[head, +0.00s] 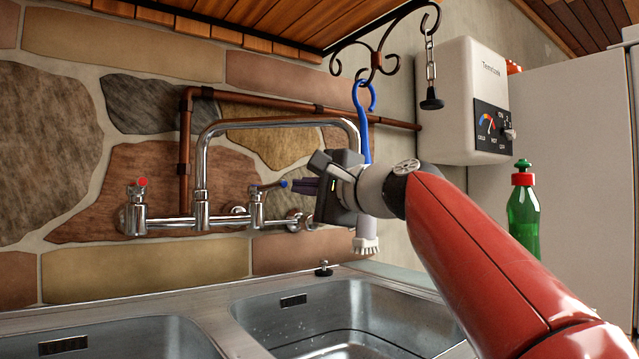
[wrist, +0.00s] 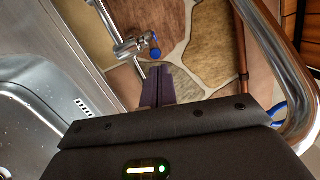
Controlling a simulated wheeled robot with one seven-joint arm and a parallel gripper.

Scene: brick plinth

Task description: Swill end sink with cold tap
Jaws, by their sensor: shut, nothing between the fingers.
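The cold tap (head: 268,187) has a lever with a blue tip on the right of the chrome wall mixer. The blue tip also shows in the wrist view (wrist: 155,53). My gripper (head: 296,187) is shut and empty, its dark fingertips just right of the blue tip; contact is unclear. The closed fingers (wrist: 157,78) point toward the tap in the wrist view. The chrome spout (head: 275,123) arches right, its end hidden behind my gripper. The right-hand sink (head: 390,300) lies below, with droplets on its steel. No water stream is visible.
A red-marked hot tap (head: 140,205) is at the left of the mixer. A white water heater (head: 460,95) and green bottle (head: 523,215) are at right. Another basin (head: 130,345) is at left.

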